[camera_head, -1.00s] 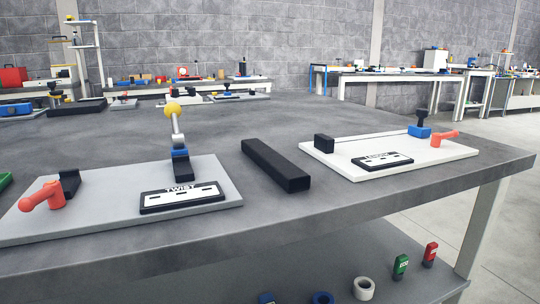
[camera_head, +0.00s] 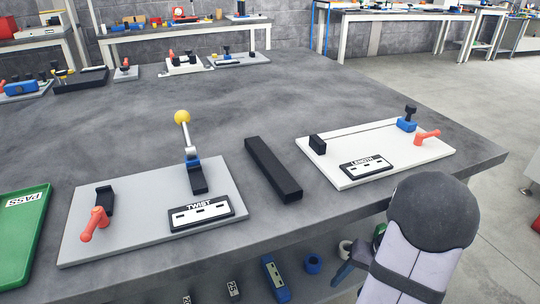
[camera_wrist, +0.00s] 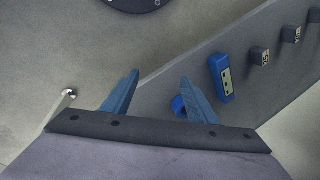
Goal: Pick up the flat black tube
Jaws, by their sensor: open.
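The flat black tube (camera_head: 273,169) lies on the grey table between the grey TWIST plate (camera_head: 141,238) and the white LENGTH plate (camera_head: 428,161). It is a long dark bar, slanting from back left to front right. My gripper (camera_wrist: 157,95) shows in the wrist view with its two blue fingers spread apart and nothing between them. In the head view my arm rises at the lower right, in front of the table edge, and the gripper end is partly hidden. The gripper is apart from the tube, which I do not make out in the wrist view.
A green PASS tray (camera_head: 21,225) lies at the left. The TWIST plate carries a lever with a yellow ball (camera_head: 182,117). A lower shelf holds a blue block (camera_head: 275,279), a blue ring (camera_head: 313,263) and small blocks. The tabletop behind the tube is clear.

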